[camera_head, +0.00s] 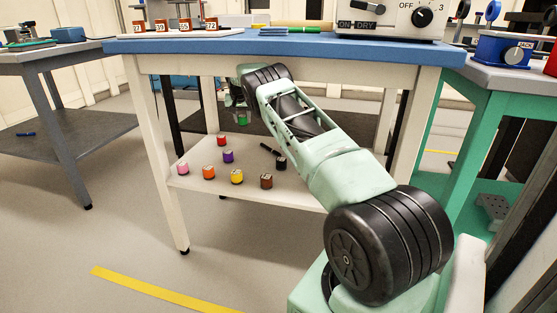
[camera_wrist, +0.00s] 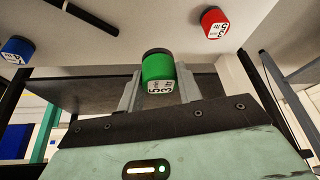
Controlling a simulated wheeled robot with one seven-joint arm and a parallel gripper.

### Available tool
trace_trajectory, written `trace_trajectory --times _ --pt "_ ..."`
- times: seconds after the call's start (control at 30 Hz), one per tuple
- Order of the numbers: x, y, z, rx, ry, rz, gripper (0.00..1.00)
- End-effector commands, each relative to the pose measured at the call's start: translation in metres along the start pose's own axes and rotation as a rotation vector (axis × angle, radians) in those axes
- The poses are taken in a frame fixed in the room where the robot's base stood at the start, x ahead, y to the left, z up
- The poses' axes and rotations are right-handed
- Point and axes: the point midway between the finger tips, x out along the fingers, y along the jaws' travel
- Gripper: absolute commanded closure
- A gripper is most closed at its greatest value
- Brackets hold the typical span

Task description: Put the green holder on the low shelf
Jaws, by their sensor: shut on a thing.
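The green holder (camera_wrist: 158,68), with a white numbered label, sits between the two fingers of my gripper (camera_wrist: 160,82) in the wrist view. My gripper is shut on it. In the head view my gripper (camera_head: 240,98) reaches under the blue tabletop, and the green holder (camera_head: 242,118) shows as a small patch below it, partly hidden. The low shelf (camera_head: 298,196) is the white board under the blue-topped table. The green holder appears above this shelf, toward its back; its exact height is hard to tell.
On the low shelf stand several holders: red (camera_head: 222,139), purple (camera_head: 228,156), pink (camera_head: 182,168), orange (camera_head: 208,172), yellow (camera_head: 237,177), brown (camera_head: 266,181) and black (camera_head: 281,163). A dark rod (camera_head: 268,149) lies there. The blue tabletop (camera_head: 260,48) is overhead; table legs flank the opening.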

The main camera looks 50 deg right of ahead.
Motion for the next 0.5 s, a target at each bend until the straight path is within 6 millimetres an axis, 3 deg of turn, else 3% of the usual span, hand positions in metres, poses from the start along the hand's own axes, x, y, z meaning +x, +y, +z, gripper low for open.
trace_trajectory --times 0.5 --pt "0.054 0.0 0.024 0.0 0.0 0.0 0.89"
